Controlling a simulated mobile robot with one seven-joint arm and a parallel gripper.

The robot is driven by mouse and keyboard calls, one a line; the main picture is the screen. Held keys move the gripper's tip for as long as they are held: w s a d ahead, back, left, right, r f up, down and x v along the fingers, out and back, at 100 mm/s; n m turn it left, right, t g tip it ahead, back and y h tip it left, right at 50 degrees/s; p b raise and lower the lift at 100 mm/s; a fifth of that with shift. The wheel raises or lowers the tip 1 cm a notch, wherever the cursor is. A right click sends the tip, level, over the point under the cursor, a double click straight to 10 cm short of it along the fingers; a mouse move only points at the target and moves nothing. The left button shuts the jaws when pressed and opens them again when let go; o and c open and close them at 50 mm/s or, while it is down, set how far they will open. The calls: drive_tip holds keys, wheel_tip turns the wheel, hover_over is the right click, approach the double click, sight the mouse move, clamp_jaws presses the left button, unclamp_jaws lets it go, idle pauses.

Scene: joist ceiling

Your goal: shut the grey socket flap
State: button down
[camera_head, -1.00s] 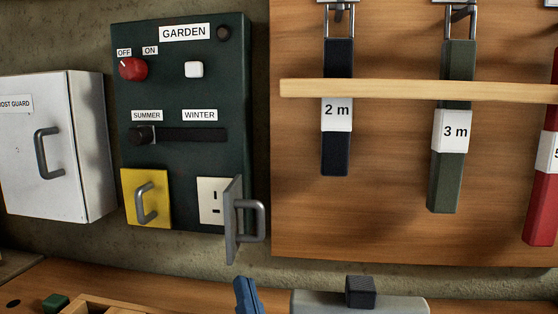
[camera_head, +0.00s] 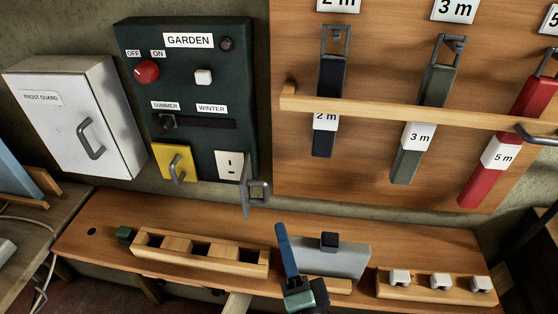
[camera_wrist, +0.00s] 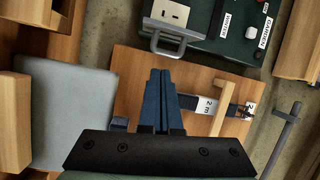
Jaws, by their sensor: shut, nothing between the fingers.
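The grey socket flap (camera_head: 246,196) stands open, sticking out from the right edge of the white socket (camera_head: 229,165) at the lower right of the dark green GARDEN panel (camera_head: 188,88). Its grey handle (camera_head: 262,190) faces right. In the wrist view the flap (camera_wrist: 178,27) is seen near edge-on, with its handle loop (camera_wrist: 168,46) toward my fingers. My gripper (camera_head: 281,228) has blue fingers, shut and empty. It is below and right of the flap, apparently apart from it. In the wrist view my fingertips (camera_wrist: 160,72) point toward the handle.
A yellow flap (camera_head: 173,163) with a handle is left of the socket. A wooden board (camera_head: 350,190) with hanging straps and a rail is to the right. Below, the bench (camera_head: 115,215) holds a slotted wooden block (camera_head: 200,250) and a grey box (camera_head: 345,262).

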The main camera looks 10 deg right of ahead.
drive_tip(key=w+r+m+h+p, duration=0.1)
drive_tip(key=w+m+p, duration=0.1)
drive_tip(key=w+p, duration=0.4)
drive_tip(key=shift+w+r+m, duration=0.2)
drive_tip(key=shift+w+m, duration=0.1)
drive_tip(key=shift+w, duration=0.6)
